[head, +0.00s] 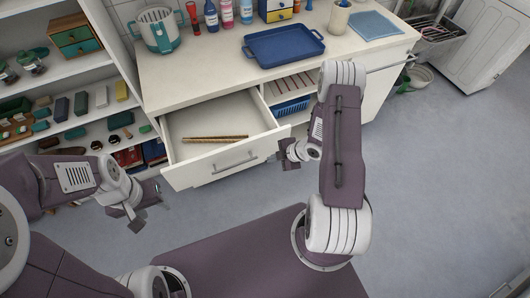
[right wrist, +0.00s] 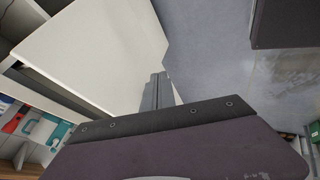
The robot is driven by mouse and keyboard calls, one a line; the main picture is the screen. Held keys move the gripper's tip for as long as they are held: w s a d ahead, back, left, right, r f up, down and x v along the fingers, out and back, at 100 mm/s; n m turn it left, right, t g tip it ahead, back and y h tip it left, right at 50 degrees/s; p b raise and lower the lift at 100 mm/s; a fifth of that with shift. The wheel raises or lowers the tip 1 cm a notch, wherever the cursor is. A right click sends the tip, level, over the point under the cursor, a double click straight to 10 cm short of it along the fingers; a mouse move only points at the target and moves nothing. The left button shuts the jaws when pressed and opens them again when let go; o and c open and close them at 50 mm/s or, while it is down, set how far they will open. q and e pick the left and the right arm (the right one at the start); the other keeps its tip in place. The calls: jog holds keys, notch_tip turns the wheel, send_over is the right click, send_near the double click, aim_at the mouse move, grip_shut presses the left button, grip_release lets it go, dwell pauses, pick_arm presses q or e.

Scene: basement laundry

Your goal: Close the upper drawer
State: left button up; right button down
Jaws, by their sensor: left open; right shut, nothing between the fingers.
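The upper drawer (head: 200,172) of the white cabinet is pulled out, and a metal handle (head: 235,163) runs across its front. Two thin brown sticks (head: 215,138) lie inside it. My right gripper (head: 285,155) is shut and empty, at the right end of the drawer front; I cannot tell whether it touches. In the right wrist view its shut fingers (right wrist: 157,88) appear against a large white panel (right wrist: 105,50). My left gripper (head: 135,217) is open and empty, lower left of the drawer and apart from it.
The countertop (head: 205,75) holds a blue tray (head: 283,46), a teal-and-white basket (head: 158,30), bottles and a blue cloth (head: 375,25). Right of the drawer is an open compartment with a blue basket (head: 290,106). Loaded shelves (head: 85,68) stand at left. The floor (head: 430,180) at right is clear.

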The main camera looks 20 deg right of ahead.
aim_at(258, 154)
jog(key=shift+w+a+f+p, duration=0.15)
jog(key=shift+w+a+f, duration=0.2)
jog(key=shift+w, duration=0.55)
jog(key=shift+w+a+f+p, duration=0.2)
jog(key=shift+w+f, duration=0.25)
jog(key=shift+w, duration=0.45)
jog(key=shift+w+a+f+p, duration=0.2)
jog(key=shift+w+f, duration=0.2)
jog(key=shift+w, duration=0.5)
